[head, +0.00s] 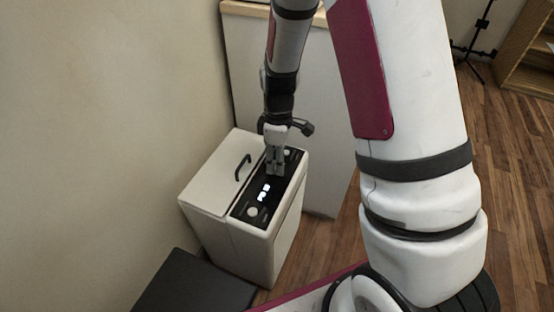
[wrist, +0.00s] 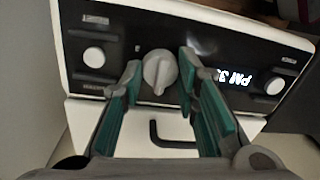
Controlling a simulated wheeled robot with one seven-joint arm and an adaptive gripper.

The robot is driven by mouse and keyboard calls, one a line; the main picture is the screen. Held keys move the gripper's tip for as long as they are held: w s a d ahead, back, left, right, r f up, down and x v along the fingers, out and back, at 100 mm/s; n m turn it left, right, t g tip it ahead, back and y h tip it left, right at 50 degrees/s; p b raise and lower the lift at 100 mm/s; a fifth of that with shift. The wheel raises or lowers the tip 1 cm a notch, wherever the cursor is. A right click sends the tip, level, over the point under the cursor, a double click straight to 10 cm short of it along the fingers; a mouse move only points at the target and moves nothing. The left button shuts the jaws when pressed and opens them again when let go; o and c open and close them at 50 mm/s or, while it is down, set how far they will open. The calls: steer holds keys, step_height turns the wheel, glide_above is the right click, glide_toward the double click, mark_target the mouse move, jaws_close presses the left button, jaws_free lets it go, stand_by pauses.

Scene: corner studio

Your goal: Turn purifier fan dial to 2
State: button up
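The purifier (head: 212,178) is a white box with a black control panel (head: 240,212) along its top edge. In the wrist view a grey dial (wrist: 158,74) with a raised ridge sits mid-panel. Its ridge runs roughly up and down in the picture; I cannot read which setting it marks. A white round knob (wrist: 94,57) is to its left and a lit display (wrist: 248,80) to its right. My gripper (head: 275,172) is over the panel, pointing down. Its teal-padded fingers (wrist: 160,62) are apart, one on each side of the dial, with small gaps visible. The dial is hidden in the head view.
A dark handle (head: 243,167) lies on the purifier's top, beside the panel. A wall (head: 110,110) runs along the left. A white cabinet (head: 325,165) stands behind, and a black box (head: 195,285) in front. Wooden floor (head: 510,180) is open at right.

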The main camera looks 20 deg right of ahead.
steer(key=shift+m, duration=0.3)
steer(key=m+p, duration=0.2)
steer(key=m, duration=0.3)
steer(key=shift+r, duration=0.1)
steer(key=m+p, duration=0.1)
steer(key=m, duration=0.5)
steer(key=shift+d+t, duration=0.1)
steer(key=shift+t, duration=0.2)
stand_by(0.4)
steer(key=o, duration=0.9)
steer(key=shift+c, duration=0.2)
